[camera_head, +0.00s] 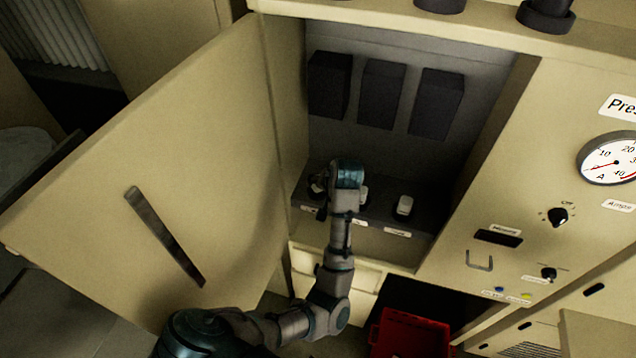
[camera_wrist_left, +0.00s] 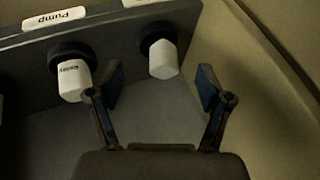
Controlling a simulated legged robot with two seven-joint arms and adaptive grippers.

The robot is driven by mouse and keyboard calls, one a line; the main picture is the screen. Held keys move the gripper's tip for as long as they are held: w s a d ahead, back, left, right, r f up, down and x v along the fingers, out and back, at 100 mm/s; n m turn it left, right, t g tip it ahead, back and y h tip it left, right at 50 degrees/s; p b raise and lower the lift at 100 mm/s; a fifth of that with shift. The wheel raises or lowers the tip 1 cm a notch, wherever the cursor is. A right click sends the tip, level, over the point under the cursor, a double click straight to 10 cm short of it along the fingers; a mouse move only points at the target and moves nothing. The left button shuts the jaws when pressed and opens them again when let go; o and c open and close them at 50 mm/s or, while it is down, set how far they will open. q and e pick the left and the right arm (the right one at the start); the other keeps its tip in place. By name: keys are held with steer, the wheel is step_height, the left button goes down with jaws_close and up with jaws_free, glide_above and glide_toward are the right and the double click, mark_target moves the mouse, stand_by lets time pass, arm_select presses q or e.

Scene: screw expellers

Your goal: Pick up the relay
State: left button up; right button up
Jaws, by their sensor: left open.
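Several white blocks on dark bases sit on the dark ledge inside the open cabinet. In the left wrist view one is marked "Relay" (camera_wrist_left: 73,82), and an unmarked white one (camera_wrist_left: 163,60) stands to its right. My left gripper (camera_wrist_left: 160,88) is open and empty. Its left finger overlaps the marked relay's right edge in the picture; contact cannot be told. The unmarked white block appears just beyond the gap between the fingertips. In the head view my left gripper (camera_head: 319,190) is over the ledge's left end, partly hidden by my wrist. My right gripper is not in view.
The cabinet door (camera_head: 170,180) stands open at left. Black boxes (camera_head: 329,85) hang on the back wall. Another white block (camera_head: 404,205) stands right of my wrist. The control panel (camera_head: 540,180) borders the opening at right. A red bin (camera_head: 410,335) is below.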

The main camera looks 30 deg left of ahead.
arm_select(q)
step_height(320, 180, up, 9)
steer(key=d, duration=0.2)
steer(key=p, duration=0.2)
glide_above(321, 193)
steer(key=s+d, duration=0.1)
step_height(321, 193, down, 10)
steer(key=shift+d, duration=0.1)
steer(key=shift+f, duration=0.25)
steer(key=p+x, duration=0.1)
steer(key=x, duration=0.3)
steer(key=shift+d+f, duration=0.15)
steer(key=shift+f, duration=0.35)
steer(key=shift+c, duration=1)
steer(key=shift+a, duration=0.25)
steer(key=c, duration=1.1)
steer(key=shift+c, duration=0.5)
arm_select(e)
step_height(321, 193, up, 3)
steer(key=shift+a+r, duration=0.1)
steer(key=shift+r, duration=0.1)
